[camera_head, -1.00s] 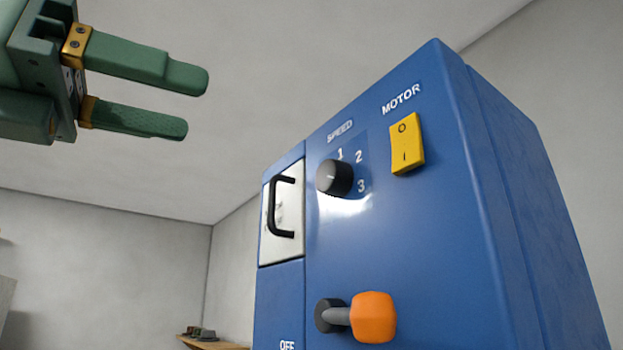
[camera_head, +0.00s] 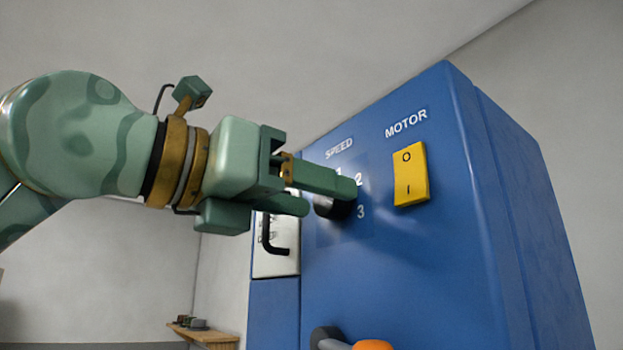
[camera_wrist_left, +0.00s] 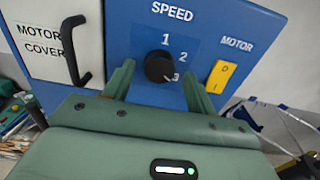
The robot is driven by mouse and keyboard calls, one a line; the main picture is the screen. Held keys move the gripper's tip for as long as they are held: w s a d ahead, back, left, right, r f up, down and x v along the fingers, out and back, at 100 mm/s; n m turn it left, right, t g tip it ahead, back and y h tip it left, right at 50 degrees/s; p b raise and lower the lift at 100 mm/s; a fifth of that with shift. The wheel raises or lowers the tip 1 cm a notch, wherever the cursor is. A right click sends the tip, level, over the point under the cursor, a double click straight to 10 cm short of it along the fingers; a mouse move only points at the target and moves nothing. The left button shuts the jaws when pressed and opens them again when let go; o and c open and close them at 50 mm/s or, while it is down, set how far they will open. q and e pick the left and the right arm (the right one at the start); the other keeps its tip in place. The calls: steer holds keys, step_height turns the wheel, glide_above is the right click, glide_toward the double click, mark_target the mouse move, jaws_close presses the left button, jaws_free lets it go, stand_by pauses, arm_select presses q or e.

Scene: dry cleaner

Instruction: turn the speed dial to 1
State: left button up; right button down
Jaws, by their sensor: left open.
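The black round speed dial (camera_head: 335,210) is on the blue machine's front, partly hidden by my left gripper in the head view. In the left wrist view the speed dial (camera_wrist_left: 157,66) shows clearly, with the numbers 1, 2 and 3 around its upper right side. A pale mark on its lower right edge appears to face the 3. My left gripper (camera_head: 326,198) is open at the dial, and its green fingers (camera_wrist_left: 157,80) stand on either side of it. I cannot tell whether they touch it. My right gripper is in neither view.
The yellow motor switch (camera_head: 410,175) is just right of the dial. The white motor cover (camera_wrist_left: 60,38) with a black handle (camera_head: 271,238) is to the left. An orange-ended lever (camera_head: 371,345) juts out below. A wooden shelf (camera_head: 208,335) is at the lower left.

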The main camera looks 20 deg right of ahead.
arm_select(q)
steer(key=shift+w+d, duration=0.25)
steer(key=shift+d, duration=0.2)
steer(key=shift+a, duration=0.1)
steer(key=shift+c, duration=1.2)
steer(key=c, duration=0.8)
steer(key=shift+o, duration=0.2)
